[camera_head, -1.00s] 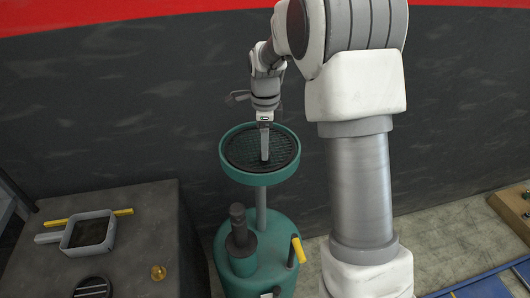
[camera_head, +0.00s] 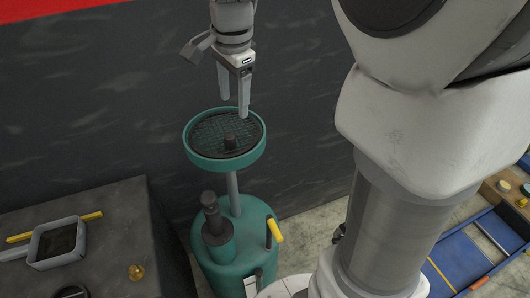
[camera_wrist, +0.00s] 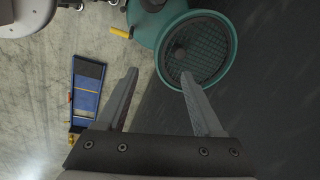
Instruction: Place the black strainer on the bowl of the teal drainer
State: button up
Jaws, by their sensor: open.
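The black strainer (camera_head: 211,133), a round mesh disc with a small dark knob, lies inside the bowl of the teal drainer (camera_head: 224,165). It looks level within the rim in the head view. My gripper (camera_head: 234,108) is open and empty, above the bowl, with its fingers pointing down. In the wrist view, my gripper (camera_wrist: 160,82) has its fingers spread, and the strainer (camera_wrist: 207,60) sits within the teal bowl rim (camera_wrist: 236,45) beyond the right finger. The fingers look apart from the knob.
A dark bench (camera_head: 110,220) on the left holds a grey square pan (camera_head: 50,262), a yellow bar and a small amber object (camera_head: 136,272). A dark wall stands behind the drainer. A blue rack (camera_head: 470,255) lies on the floor at right.

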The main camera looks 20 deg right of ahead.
jog(key=s+n+t, duration=0.3)
jog(key=s+n, duration=1.1)
jog(key=s, duration=0.5)
jog(key=shift+f+t, duration=0.2)
jog(key=shift+t, duration=0.2)
